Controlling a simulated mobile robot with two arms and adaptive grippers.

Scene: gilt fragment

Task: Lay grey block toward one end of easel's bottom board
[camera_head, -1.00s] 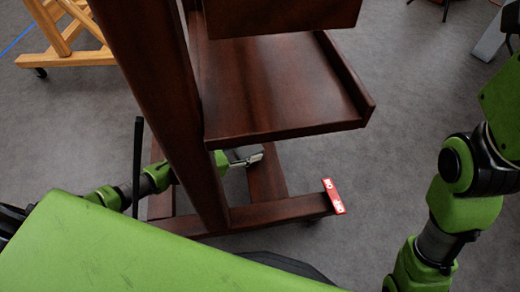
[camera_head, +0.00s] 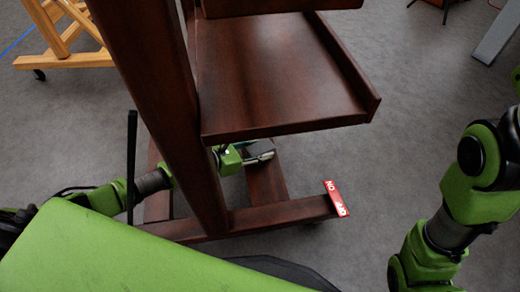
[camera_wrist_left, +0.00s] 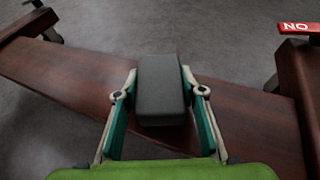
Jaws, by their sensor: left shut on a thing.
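The easel is dark reddish-brown wood. Its bottom board (camera_head: 265,188) runs low between the foot beams, partly hidden by the shelf and upright, and crosses the left wrist view (camera_wrist_left: 70,85). My left gripper (camera_head: 261,152) reaches in behind the upright, just below the shelf edge. In the left wrist view my left gripper (camera_wrist_left: 160,96) is shut on the grey block (camera_wrist_left: 161,85), with a finger on each side. The block appears over the board; whether it touches the board cannot be told. My right gripper is out of view.
The easel's shelf (camera_head: 275,85) overhangs my left gripper, and the thick upright (camera_head: 165,110) stands in front of the arm. A red-and-white label (camera_head: 335,198) sits on the front foot's end. A light wooden easel (camera_head: 65,60) stands far left. Grey floor is open at right.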

